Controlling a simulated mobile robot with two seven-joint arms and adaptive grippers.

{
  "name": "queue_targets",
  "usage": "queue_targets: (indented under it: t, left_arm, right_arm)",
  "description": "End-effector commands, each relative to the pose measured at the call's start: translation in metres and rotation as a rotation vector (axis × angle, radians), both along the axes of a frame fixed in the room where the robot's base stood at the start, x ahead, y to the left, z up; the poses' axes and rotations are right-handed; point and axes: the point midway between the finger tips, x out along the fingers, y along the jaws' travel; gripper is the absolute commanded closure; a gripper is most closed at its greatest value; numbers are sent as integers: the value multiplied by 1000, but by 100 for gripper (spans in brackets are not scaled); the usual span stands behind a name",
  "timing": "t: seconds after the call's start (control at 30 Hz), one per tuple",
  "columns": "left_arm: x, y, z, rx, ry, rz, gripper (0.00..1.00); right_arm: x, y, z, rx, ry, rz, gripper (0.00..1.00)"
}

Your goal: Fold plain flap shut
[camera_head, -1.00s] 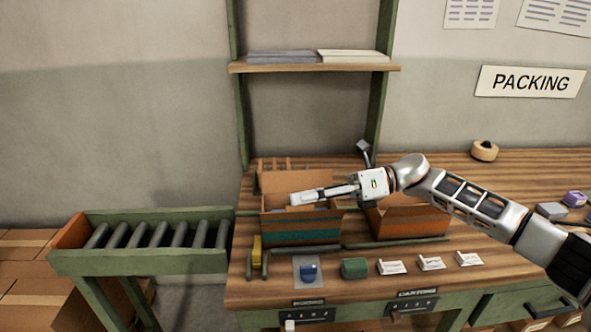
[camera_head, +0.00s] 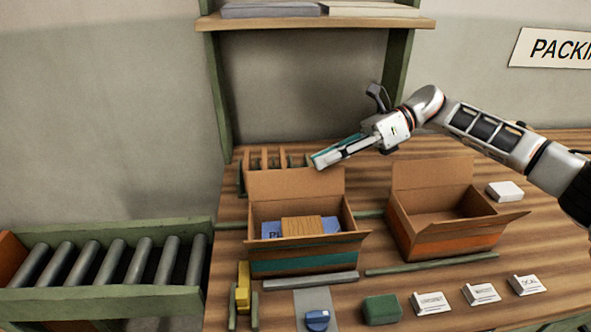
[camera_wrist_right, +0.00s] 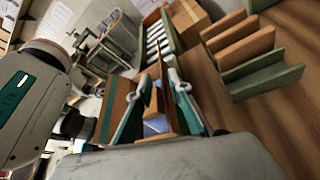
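The teal-striped cardboard box (camera_head: 305,266) stands on the bench with its top open. Its plain brown back flap (camera_head: 295,184) stands upright, and its front and side flaps splay outward. Inside lie a blue item with lettering (camera_head: 272,230) and a brown block (camera_head: 302,228). My right gripper (camera_head: 318,161) is at the top edge of the back flap, near its right part; contact cannot be told. In the right wrist view its two teal-padded fingers (camera_wrist_right: 160,78) are apart, with the box showing between and beyond them. My left gripper is not in view.
An orange-striped open box (camera_head: 455,240) stands to the right. A roller conveyor (camera_head: 100,300) is at left. Wooden dividers (camera_head: 280,160) stand behind the teal-striped box. A green block (camera_head: 382,309), a blue item (camera_head: 317,320) and white cards line the front. A shelf (camera_head: 320,22) is above.

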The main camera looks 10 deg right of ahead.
Motion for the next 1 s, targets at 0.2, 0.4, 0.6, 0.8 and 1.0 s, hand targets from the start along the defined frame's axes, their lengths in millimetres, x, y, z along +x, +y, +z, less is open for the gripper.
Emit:
queue_targets:
  t: [0.2,0.4,0.6,0.8,1.0]
  left_arm:
    - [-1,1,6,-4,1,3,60]
    - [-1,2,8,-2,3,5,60]
    - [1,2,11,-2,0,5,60]
    - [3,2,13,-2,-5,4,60]
    - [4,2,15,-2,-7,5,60]
  right_arm:
    - [-6,32,-10,0,0,3,81]
    - [-10,56,-19,2,2,1,81]
    - [-11,65,-24,0,1,0,81]
    - [-11,65,-25,1,2,0,81]
    - [-11,65,-25,1,2,0,100]
